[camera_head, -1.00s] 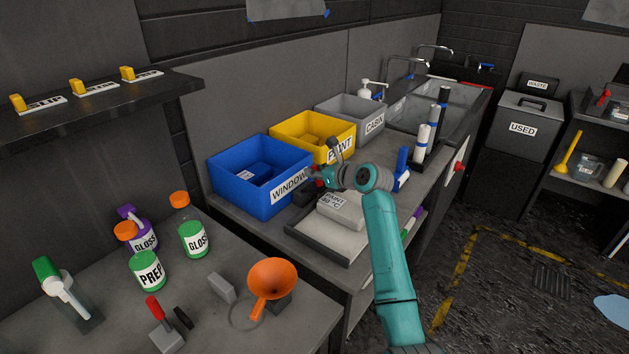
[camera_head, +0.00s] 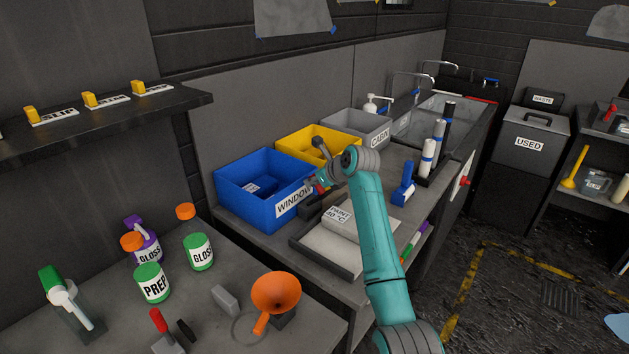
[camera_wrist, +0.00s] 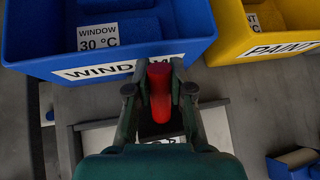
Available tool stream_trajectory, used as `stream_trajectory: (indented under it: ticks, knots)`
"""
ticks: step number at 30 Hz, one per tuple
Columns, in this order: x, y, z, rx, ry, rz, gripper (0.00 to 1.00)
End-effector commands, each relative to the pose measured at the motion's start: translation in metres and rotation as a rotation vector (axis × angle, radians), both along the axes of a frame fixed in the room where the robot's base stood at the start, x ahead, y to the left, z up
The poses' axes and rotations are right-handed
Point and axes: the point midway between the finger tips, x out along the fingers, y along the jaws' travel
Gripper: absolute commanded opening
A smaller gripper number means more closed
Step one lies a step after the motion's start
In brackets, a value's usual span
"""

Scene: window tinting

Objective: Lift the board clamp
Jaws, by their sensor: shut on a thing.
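In the wrist view, my gripper (camera_wrist: 160,92) is shut on a red handle (camera_wrist: 160,105), which looks like the board clamp's handle. The handle stands between the two fingers; what lies below it is dark and mostly hidden. In the head view, my gripper (camera_head: 322,183) is in front of the blue WINDOW bin (camera_head: 258,200), above the rear of the grey tray (camera_head: 318,262). A little red shows at its tip. I cannot tell whether the clamp is clear of the surface. Another red-handled clamp-like tool (camera_head: 160,325) stands on the front table.
A PAINT 40 °C block (camera_head: 355,222) sits in the tray. The yellow PAINT bin (camera_head: 300,140) and grey CABIN bin (camera_head: 360,125) stand behind. A blue-handled tool (camera_head: 404,188) and upright rolls (camera_head: 430,155) are right of my arm. Bottles and a funnel (camera_head: 276,292) occupy the front table.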

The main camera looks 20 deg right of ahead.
Motion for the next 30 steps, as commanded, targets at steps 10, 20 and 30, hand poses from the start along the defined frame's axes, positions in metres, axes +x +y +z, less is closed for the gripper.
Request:
stream_trajectory:
  ticks: [10,20,30]
  knots:
    - [0.000,0.000,0.000,0.000,-0.001,0.000,0.47]
    - [-0.009,-0.004,0.008,0.001,-0.003,0.001,0.47]
    - [-0.056,-0.023,0.047,0.000,-0.003,0.000,0.47]
